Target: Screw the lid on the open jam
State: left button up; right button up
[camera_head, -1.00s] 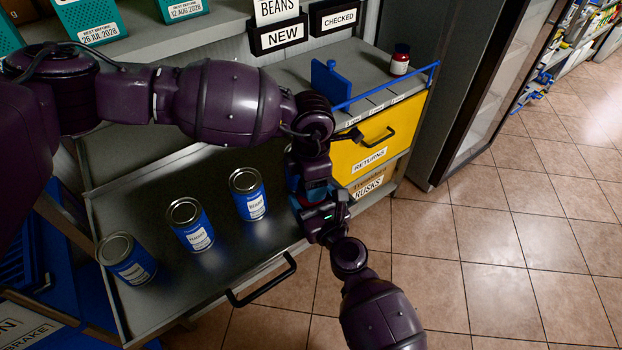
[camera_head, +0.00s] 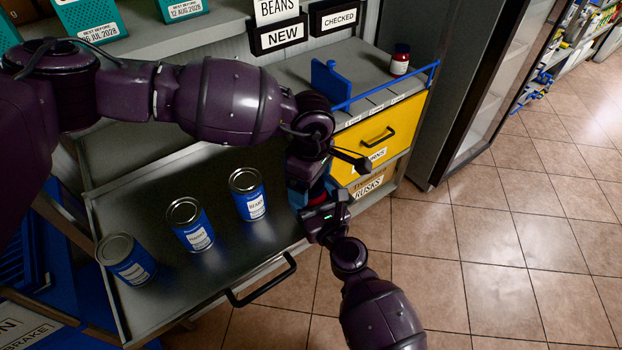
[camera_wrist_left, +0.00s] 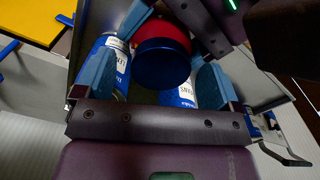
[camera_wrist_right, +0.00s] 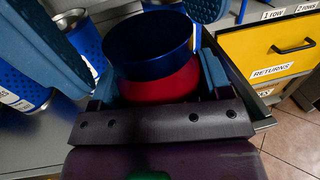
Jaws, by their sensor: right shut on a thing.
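A red jam jar (camera_wrist_right: 165,85) stands between the pads of my right gripper (camera_wrist_right: 160,78), which is shut on it. A dark blue lid (camera_wrist_right: 152,38) sits at the jar's top; whether it is threaded cannot be told. In the left wrist view, the lid (camera_wrist_left: 163,65) lies between the fingers of my left gripper (camera_wrist_left: 158,70). Those fingers are open, with visible gaps beside the lid. The red jar (camera_wrist_left: 165,32) shows beyond it. In the head view, both grippers meet right of the cans, and only a red sliver of the jar (camera_head: 318,189) shows.
Several blue cans (camera_head: 190,225) stand on the grey pulled-out shelf (camera_head: 220,270) left of my grippers. A yellow drawer (camera_head: 385,133) is close behind my grippers. Floor at right is clear.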

pick_arm(q)
notch_tip(320, 180, up, 12)
dwell(0.8)
pick_arm(e)
jog(key=o, duration=1.8)
jog(key=shift+s, duration=0.1)
pick_arm(q)
jog(key=shift+f+b, duration=0.5)
jog(key=shift+f, duration=0.2)
pick_arm(e)
jog(key=shift+v, duration=5.3)
